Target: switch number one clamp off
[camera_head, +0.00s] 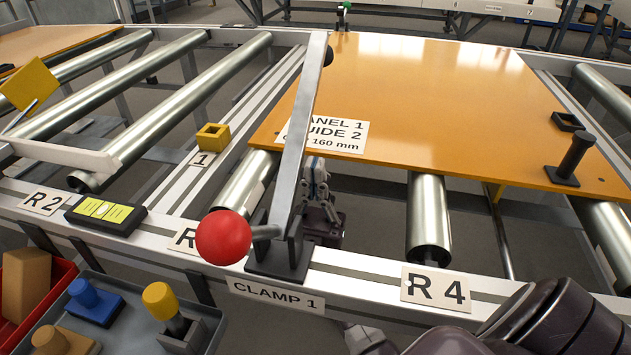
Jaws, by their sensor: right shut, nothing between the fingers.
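Clamp 1 stands on the front rail above its "CLAMP 1" label (276,294). Its dark base (282,262) carries a long grey bar (303,130) that reaches up and back across the left part of the orange panel (430,95). A red ball knob (222,238) sits on a short handle that points left from the base. My right gripper (316,178) is just right of and behind the clamp's bar, near the panel's front edge. It is shut and empty, and partly hidden by the bar. I cannot tell whether it touches the clamp. My left gripper is not in view.
Steel rollers (428,220) lie under and beside the panel. A black upright peg (574,158) stands on its right. A yellow block (212,137) sits on the rail by label 1. A black-and-yellow device (105,214) and a grey tray (120,290) with coloured pieces are at left.

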